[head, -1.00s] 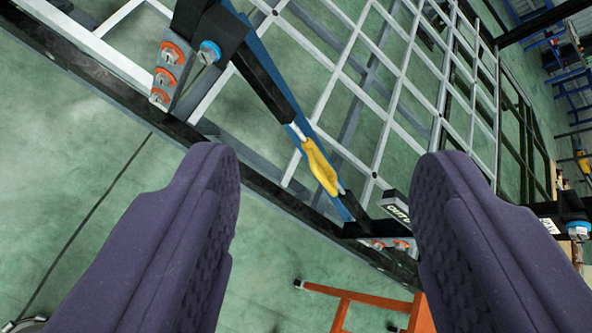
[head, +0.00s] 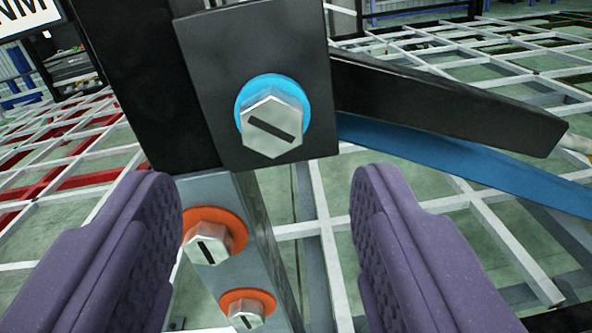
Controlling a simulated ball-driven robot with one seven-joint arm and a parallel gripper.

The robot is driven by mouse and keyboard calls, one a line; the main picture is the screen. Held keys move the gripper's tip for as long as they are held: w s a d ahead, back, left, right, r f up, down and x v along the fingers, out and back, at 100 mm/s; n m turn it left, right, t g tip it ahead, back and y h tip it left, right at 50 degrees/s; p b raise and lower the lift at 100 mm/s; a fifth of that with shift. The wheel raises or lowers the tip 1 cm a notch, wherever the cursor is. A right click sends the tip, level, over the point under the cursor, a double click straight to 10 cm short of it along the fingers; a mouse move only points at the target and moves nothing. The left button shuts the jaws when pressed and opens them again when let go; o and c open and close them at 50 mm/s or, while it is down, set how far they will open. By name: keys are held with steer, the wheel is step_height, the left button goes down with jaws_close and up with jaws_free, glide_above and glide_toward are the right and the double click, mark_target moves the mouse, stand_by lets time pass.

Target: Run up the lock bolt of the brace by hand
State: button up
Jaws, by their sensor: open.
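A silver hex bolt head (head: 272,128) with a dark slanted slot sits against a blue washer (head: 272,86). It is on a black plate (head: 215,60) at the near end of the brace (head: 440,100), whose black bar and blue strip run off to the right. I cannot tell whether there is a gap under the head. My gripper (head: 268,190) is open and empty. Its two purple padded fingers stand left and right, below the bolt head and apart from it. The bolt head shows above and between the fingertips.
Two bolts with orange washers, one upper (head: 207,240) and one lower (head: 246,310), sit on a grey post (head: 262,240) between my fingers. A white and red grid frame (head: 75,175) lies behind. A white lettered plate (head: 30,18) is at the top left.

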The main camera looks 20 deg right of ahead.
mark_target(272, 124)
steer(key=b+x, duration=0.1)
steer(key=x, duration=0.4)
steer(key=shift+w+d+f+b, duration=0.15)
steer(key=shift+w+d+b, duration=0.05)
steer(key=shift+w+b, duration=0.15)
steer(key=shift+w+d, duration=0.2)
steer(key=shift+w, duration=0.45)
steer(key=shift+c, duration=0.2)
steer(key=c, duration=1)
